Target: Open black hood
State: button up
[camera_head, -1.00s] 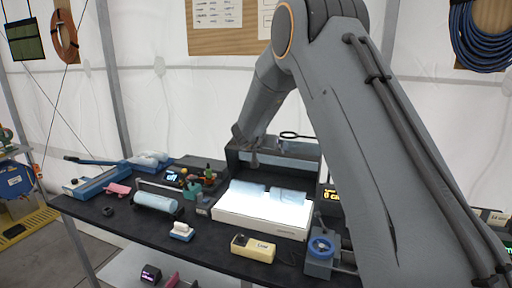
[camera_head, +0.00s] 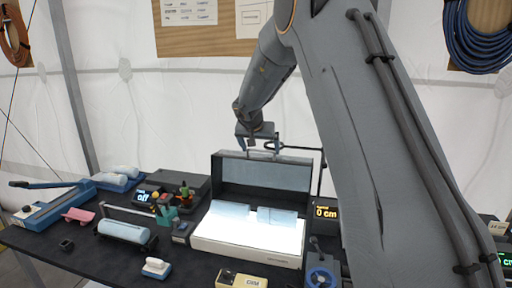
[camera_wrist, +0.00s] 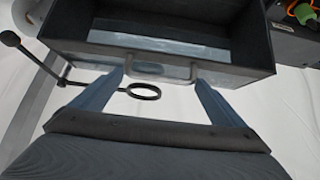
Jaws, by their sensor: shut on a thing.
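The black hood (camera_head: 262,174) stands raised behind a bright white light box (camera_head: 248,236), its hollow inner side facing the camera. In the wrist view the dark hood (camera_wrist: 262,38) fills the top, with a metal handle (camera_wrist: 160,73) on its edge. My gripper (camera_head: 258,143) is at the hood's top edge. In the wrist view the two blue fingers of my gripper (camera_wrist: 160,78) are at either end of the handle, closed on it. The exact contact is partly hidden.
A ring on a stand (camera_head: 297,149) is close beside the hood's top edge. A black display reading 0 cm (camera_head: 326,212) stands to the right. A blue roll holder (camera_head: 126,231) and a small green-topped item (camera_head: 185,189) are to the left.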

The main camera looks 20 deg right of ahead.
jog(key=shift+w+d+r, duration=0.25)
jog(key=shift+w+d, duration=0.05)
jog(key=shift+d, duration=0.05)
jog(key=o, duration=1.1)
jog(key=shift+o, duration=0.4)
jog(key=shift+w+d+f, duration=0.1)
jog(key=shift+d+f, duration=0.1)
jog(key=shift+a, duration=0.35)
jog(key=b+v, duration=0.2)
jog(key=v, duration=0.5)
jog(key=shift+s+r, duration=0.25)
jog(key=shift+r, duration=0.05)
jog(key=shift+a, duration=0.1)
